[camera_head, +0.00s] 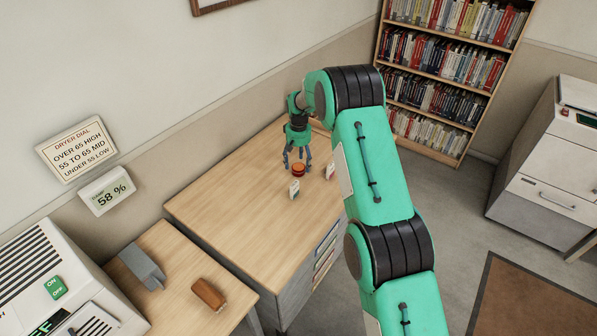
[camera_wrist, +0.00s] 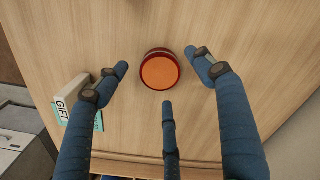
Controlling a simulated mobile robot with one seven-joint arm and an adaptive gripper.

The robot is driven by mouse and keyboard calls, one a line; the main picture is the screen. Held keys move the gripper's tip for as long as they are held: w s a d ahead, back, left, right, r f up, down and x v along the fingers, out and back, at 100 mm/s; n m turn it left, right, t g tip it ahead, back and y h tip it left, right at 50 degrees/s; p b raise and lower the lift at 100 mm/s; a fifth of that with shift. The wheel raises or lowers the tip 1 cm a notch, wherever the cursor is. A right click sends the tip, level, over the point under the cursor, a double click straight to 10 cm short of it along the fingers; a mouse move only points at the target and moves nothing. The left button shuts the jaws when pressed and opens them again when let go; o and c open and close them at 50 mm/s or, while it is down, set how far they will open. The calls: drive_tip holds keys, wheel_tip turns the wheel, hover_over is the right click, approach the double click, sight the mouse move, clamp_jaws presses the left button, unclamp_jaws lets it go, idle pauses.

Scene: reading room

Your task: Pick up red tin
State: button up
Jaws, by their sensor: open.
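The red tin (camera_head: 298,170) stands on the wooden desk (camera_head: 220,205). It is short and round, dark red at the side with an orange-red top, and the wrist view shows it from above (camera_wrist: 160,70). My gripper (camera_head: 298,157) is above the tin, pointing down. In the wrist view its three blue fingers are spread around the tin (camera_wrist: 158,76), with visible gaps and nothing held. Whether the fingertips reach down to the tin's height I cannot tell.
A brown block (camera_head: 209,294) and a grey object (camera_head: 141,266) lie on the lower table. A bookcase (camera_head: 437,133) stands behind.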

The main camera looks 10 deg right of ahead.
sight(298, 167)
drive_tip(key=shift+f+b, duration=0.3)
drive_tip(key=shift+f, duration=1.3)
drive_tip(key=shift+c, duration=0.5)
drive_tip(key=c, duration=1.2)
